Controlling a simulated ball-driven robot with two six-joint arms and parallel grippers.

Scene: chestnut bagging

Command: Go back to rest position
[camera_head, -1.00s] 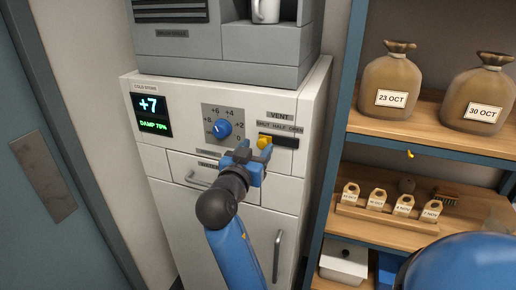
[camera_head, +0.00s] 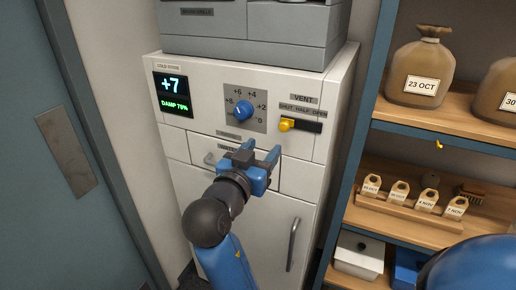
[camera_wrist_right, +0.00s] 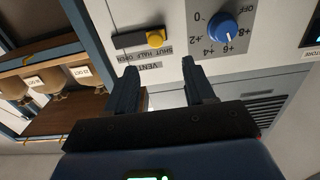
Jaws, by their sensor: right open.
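My right gripper (camera_head: 258,152) is open and empty in front of the white cold store (camera_head: 250,225), below its controls. In the right wrist view my right gripper (camera_wrist_right: 160,85) has its two fingers apart with nothing between them. The blue dial (camera_head: 243,110) and the yellow vent slider (camera_head: 286,124) are on the panel; the slider stands at the left end of its slot, by SHUT. The dial (camera_wrist_right: 222,27) and slider (camera_wrist_right: 155,39) also show in the right wrist view, beyond the fingers. My left gripper is not in view.
A grey machine (camera_head: 250,35) stands on the cold store. At the right, a shelf unit (camera_head: 405,118) holds tied sacks (camera_head: 421,75), a wooden rack of small tags (camera_head: 405,215) and a white box (camera_head: 358,255). A blue-grey door (camera_head: 50,220) is at the left.

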